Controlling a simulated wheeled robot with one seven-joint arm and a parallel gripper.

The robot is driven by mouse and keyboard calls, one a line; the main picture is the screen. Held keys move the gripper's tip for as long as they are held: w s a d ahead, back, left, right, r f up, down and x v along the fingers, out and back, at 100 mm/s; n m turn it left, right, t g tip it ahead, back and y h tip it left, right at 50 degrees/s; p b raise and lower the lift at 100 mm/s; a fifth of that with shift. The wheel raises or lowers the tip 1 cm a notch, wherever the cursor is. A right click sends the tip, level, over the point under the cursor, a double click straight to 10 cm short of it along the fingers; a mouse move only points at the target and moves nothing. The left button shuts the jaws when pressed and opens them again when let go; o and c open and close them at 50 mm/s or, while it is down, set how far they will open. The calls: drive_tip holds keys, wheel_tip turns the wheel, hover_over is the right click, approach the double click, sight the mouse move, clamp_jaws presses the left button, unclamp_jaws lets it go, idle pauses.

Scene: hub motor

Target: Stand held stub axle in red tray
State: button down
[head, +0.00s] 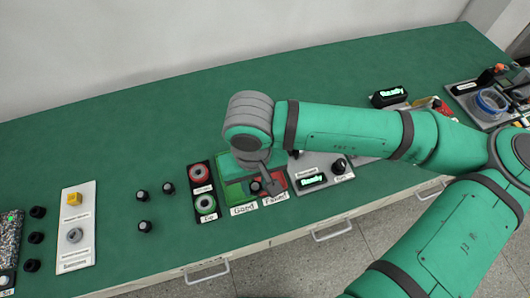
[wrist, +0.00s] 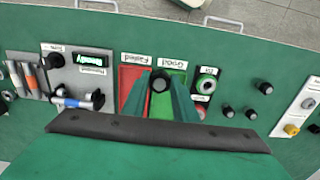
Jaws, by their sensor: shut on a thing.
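My gripper (wrist: 161,88) is shut on a stub axle (wrist: 160,82), a small dark round-ended piece at the fingertips. In the head view the red tray (head: 280,182), labelled "Failed", is right of the green tray (head: 233,190), labelled "Good". My wrist hides part of both trays there. No part is visible in the bare area of the red tray.
A panel with red and green ring buttons (head: 202,190) is left of the trays. A grey tester with a lit display (head: 312,181) is right. Several loose dark stub axles (head: 143,196) stand on the green bench further left. The bench behind is clear.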

drive_tip(key=w+f, duration=0.3)
drive_tip(key=w, duration=0.1)
drive_tip(key=w+d+f, duration=0.1)
drive_tip(key=w+f, duration=0.2)
drive_tip(key=w, duration=0.2)
drive_tip(key=w+d+f, duration=0.1)
drive_tip(key=w+f, duration=0.2)
drive_tip(key=w, duration=0.1)
drive_tip(key=shift+w+d+f, duration=0.15)
drive_tip(key=shift+w+f, duration=0.05)
drive_tip(key=shift+w, duration=0.1)
drive_tip(key=shift+w+f, duration=0.2)
drive_tip(key=shift+f, duration=1.55)
drive_tip(key=shift+f, duration=0.15)
drive_tip(key=c, duration=1.4)
unclamp_jaws()
